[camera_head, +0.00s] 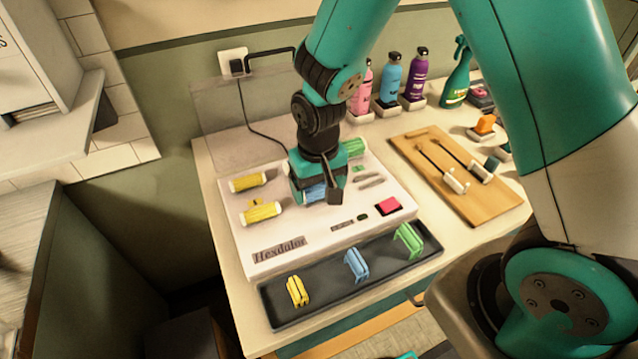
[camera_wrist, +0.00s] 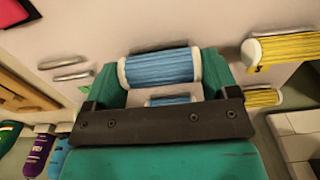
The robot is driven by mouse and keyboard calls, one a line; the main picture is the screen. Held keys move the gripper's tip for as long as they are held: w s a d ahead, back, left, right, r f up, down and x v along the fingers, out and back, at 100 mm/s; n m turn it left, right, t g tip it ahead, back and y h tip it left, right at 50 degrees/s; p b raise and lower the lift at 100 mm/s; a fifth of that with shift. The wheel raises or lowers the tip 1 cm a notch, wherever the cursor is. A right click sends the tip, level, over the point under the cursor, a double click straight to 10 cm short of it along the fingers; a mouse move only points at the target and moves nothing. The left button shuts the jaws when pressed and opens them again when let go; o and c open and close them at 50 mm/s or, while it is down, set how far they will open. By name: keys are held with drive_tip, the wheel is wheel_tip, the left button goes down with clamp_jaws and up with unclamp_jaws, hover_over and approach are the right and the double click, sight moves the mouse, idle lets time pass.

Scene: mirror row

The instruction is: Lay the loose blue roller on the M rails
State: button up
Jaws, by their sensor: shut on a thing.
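My gripper (camera_head: 318,196) is over the white board marked "Hexdator" (camera_head: 343,243), pointing down. In the wrist view its teal fingers are at the two ends of a blue roller (camera_wrist: 160,68) with white ends, and it is shut on it. The same roller shows partly under the gripper in the head view (camera_head: 315,192). I cannot tell whether it touches the board. A second blue roller (camera_wrist: 168,100) lies behind it, partly hidden by my gripper. No M mark is legible, so I cannot tell which rails are M.
Yellow rollers (camera_head: 249,182) (camera_head: 262,213) lie at the board's left, a green roller (camera_head: 353,147) at its back. A dark tray (camera_head: 327,286) in front holds yellow, blue and green pieces. Bottles (camera_head: 390,80) stand behind; a wooden board (camera_head: 490,205) lies right.

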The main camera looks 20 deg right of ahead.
drive_tip(key=shift+f, duration=0.1)
drive_tip(key=o, duration=0.8)
drive_tip(key=shift+r+p, duration=3.1)
drive_tip(key=shift+r, duration=0.45)
